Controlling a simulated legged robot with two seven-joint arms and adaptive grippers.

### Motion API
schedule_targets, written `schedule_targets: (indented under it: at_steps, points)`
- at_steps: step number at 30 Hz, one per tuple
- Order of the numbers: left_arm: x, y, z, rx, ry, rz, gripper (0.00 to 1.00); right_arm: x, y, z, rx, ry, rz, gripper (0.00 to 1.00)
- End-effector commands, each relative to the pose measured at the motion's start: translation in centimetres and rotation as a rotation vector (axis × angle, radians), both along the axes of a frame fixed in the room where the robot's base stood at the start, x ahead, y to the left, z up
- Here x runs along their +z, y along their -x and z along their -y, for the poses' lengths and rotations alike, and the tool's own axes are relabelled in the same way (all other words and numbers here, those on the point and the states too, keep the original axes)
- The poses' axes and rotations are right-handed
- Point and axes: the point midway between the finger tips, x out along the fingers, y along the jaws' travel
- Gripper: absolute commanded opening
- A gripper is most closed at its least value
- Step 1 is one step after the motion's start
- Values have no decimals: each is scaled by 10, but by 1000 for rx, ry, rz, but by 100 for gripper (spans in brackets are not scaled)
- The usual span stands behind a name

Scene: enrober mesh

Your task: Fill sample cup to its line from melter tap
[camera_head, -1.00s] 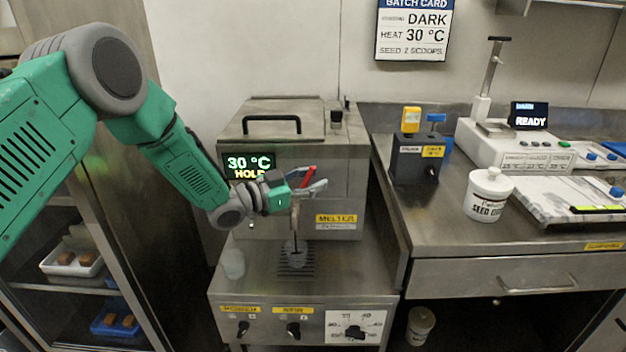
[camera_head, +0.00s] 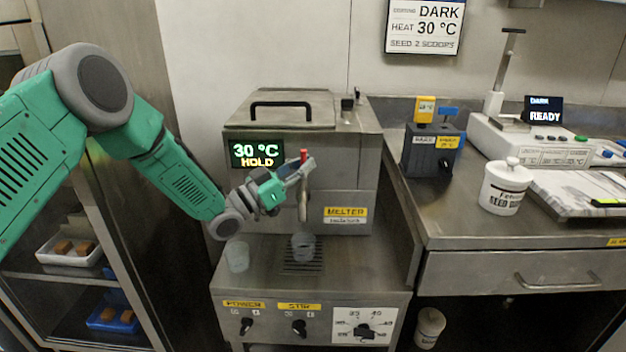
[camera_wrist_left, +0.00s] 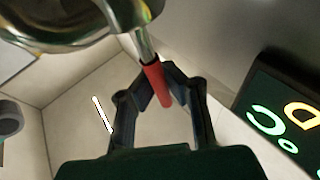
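The melter (camera_head: 345,190) stands in the middle with its display (camera_head: 257,153) reading 30 °C HOLD. Its metal tap (camera_head: 303,207) has a red-ended lever (camera_head: 303,157), now nearly upright. My left gripper (camera_head: 302,170) is at the lever. In the left wrist view its fingertips (camera_wrist_left: 158,78) close in on both sides of the red handle. A clear sample cup (camera_head: 303,247) stands under the spout on the drip grate (camera_head: 302,268). No stream shows below the spout. The cup's fill level and line are too small to read. My right gripper is out of view.
A second clear cup (camera_head: 236,256) stands left of the grate. Power and stir knobs (camera_head: 299,327) and a dial (camera_head: 364,330) are on the front. The right counter holds a grey box (camera_head: 432,152), a seed tub (camera_head: 505,187) and a white instrument reading READY (camera_head: 545,115).

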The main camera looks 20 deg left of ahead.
Motion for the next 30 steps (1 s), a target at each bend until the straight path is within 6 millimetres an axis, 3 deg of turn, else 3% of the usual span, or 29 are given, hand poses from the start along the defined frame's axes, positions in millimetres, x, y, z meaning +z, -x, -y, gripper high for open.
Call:
schedule_targets:
  at_steps: [3,13,15,16,26,30]
  points:
    - [-5,2,-6,4,40,5,0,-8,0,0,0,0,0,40]
    - [-3,3,-7,3,50,6,0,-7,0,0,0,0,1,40]
    - [-3,3,-7,3,50,8,28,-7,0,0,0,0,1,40]
    - [-3,3,-7,3,50,8,32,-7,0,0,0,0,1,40]
    - [-2,2,-6,4,48,9,32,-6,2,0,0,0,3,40]
    - [-7,11,-15,5,48,8,32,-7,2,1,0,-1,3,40]
